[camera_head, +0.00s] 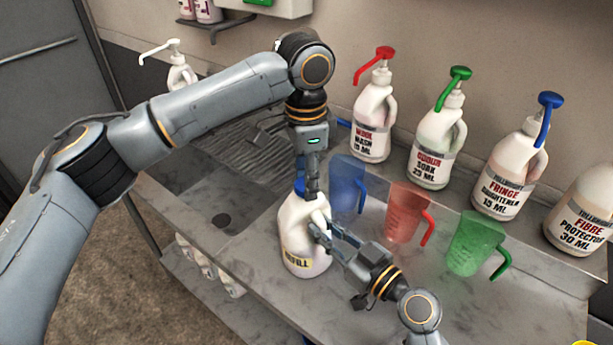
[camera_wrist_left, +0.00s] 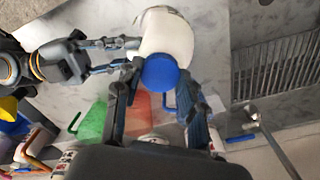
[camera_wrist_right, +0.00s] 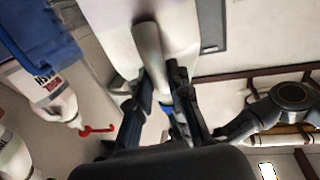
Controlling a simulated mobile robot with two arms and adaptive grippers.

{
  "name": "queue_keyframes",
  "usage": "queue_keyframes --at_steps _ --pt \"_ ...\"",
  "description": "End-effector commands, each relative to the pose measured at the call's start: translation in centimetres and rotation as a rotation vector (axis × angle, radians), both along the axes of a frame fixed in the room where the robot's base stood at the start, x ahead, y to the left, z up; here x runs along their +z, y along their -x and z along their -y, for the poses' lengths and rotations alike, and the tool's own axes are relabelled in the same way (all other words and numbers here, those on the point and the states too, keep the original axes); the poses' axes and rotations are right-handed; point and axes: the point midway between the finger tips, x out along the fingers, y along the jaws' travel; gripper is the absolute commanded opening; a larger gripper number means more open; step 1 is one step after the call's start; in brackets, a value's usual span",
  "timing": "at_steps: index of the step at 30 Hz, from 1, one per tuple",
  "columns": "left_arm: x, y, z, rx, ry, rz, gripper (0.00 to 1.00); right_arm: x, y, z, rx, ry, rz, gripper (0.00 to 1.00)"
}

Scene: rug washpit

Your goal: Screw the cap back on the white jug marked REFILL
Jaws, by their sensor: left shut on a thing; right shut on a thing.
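The white jug (camera_head: 292,232) stands upright on the grey counter, its yellow label partly readable as "FILL". A blue cap (camera_head: 298,187) is at its mouth, mostly behind my left fingers. My left gripper (camera_head: 309,188) points down from above and is shut on the cap. In the left wrist view the cap (camera_wrist_left: 160,73) sits between the fingertips, over the white jug top; I cannot tell how far it is threaded. My right gripper (camera_head: 324,234) is shut on the jug's handle from the right side. In the right wrist view the handle (camera_wrist_right: 148,45) is between the fingers.
Blue (camera_head: 346,186), red (camera_head: 402,215) and green (camera_head: 468,243) measuring jugs stand close on the right. Behind them are pump bottles with red (camera_head: 370,122), green (camera_head: 436,150) and blue (camera_head: 508,175) pumps. A sink with a ribbed drainer (camera_head: 250,140) lies to the left.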

Motion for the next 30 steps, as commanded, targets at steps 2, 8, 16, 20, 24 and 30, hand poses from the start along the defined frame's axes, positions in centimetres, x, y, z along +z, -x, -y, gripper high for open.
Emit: queue_keyframes --at_steps 2,8,16,20,24,30 --pt "0.0 -0.1 -0.1 0.004 -0.001 0.003 0.52 0.0 0.0 -0.1 0.002 0.001 0.001 0.0" --pt "0.0 -0.1 0.0 0.004 -0.001 0.002 0.66 0.0 0.0 -0.1 0.002 0.001 0.001 0.0" --pt "0.6 -0.1 0.0 0.004 0.001 0.003 0.66 0.0 0.0 -0.1 0.002 0.001 0.001 0.0" --pt "2.4 -0.1 0.1 0.004 0.002 0.004 0.66 0.0 0.0 -0.1 0.002 0.001 0.001 0.0" --pt "5.5 -0.1 0.0 0.005 0.002 0.005 0.66 0.0 0.0 -0.1 0.002 0.001 0.001 0.0" --pt "9.4 -0.1 0.0 0.004 0.001 0.003 0.66 0.0 0.0 -0.1 0.002 0.001 0.001 0.0"
